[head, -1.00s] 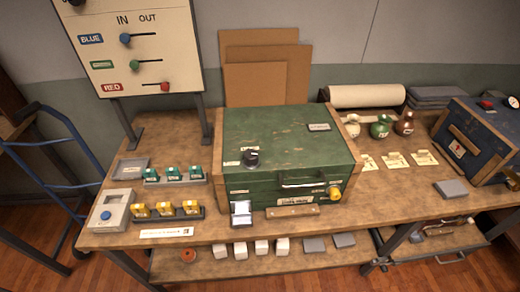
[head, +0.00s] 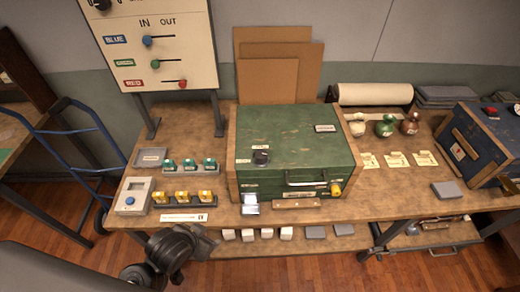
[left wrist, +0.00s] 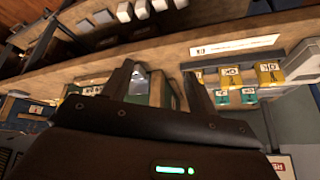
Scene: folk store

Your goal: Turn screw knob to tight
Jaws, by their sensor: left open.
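A green box (head: 295,140) with wooden ends stands on the workbench. A black round knob (head: 261,156) sits on its lid near the left, and a yellow knob (head: 336,188) is on its front at the right. I cannot tell which is the screw knob. My left gripper (head: 203,240) is low in front of the bench edge, left of the box and apart from both knobs. In the left wrist view its two dark fingers (left wrist: 158,72) are spread with nothing held between them. My right gripper is not in view.
A panel with blue, green and red sliders (head: 155,45) stands behind. Green and yellow blocks (head: 185,196) sit in racks left of the box. A blue box (head: 475,140) is at the right. White blocks (head: 250,234) lie on the lower shelf.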

